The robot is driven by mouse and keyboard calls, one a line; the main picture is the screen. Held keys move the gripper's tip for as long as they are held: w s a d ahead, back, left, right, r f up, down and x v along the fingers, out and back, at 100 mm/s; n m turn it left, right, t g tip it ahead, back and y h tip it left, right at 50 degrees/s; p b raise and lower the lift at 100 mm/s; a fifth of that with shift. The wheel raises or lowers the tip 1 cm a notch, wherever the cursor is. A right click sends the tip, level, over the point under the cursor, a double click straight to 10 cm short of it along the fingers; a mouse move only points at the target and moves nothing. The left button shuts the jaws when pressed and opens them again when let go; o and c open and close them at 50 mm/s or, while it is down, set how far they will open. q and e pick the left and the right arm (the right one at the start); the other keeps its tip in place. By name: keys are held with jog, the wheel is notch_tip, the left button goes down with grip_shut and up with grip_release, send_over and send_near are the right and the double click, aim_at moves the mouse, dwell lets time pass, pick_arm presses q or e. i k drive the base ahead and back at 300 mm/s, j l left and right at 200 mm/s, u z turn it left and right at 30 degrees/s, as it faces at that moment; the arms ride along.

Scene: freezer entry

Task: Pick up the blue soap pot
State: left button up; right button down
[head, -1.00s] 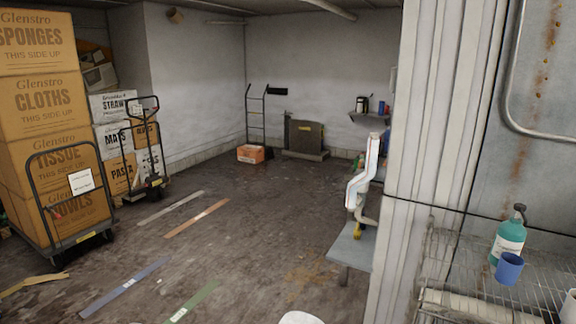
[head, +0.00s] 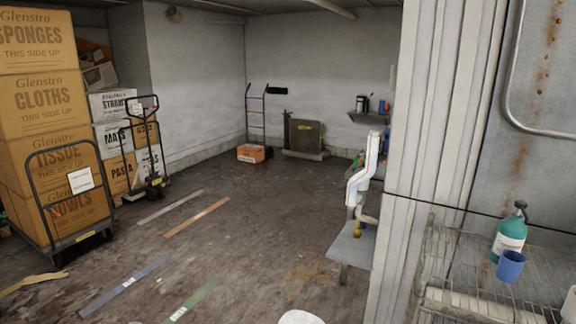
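A small blue pot (head: 510,267), shaped like a cup, stands upright on a wire rack (head: 436,262) at the lower right. I cannot tell what is inside it. A teal pump bottle (head: 509,236) with a pale label stands just behind it, and the pot covers part of its lower front. Neither of my grippers is in view, so I cannot see their state or their distance from the pot.
A pale ribbed wall edge (head: 416,150) stands left of the rack. A grey bench (head: 350,248) is beyond it. Stacked cartons (head: 40,100) and a cart (head: 78,240) fill the left. The middle floor is open, with coloured strips.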

aim_at(511, 263)
jog(key=z, duration=1.35)
jog(key=i+j, duration=0.15)
jog(key=i, duration=0.2)
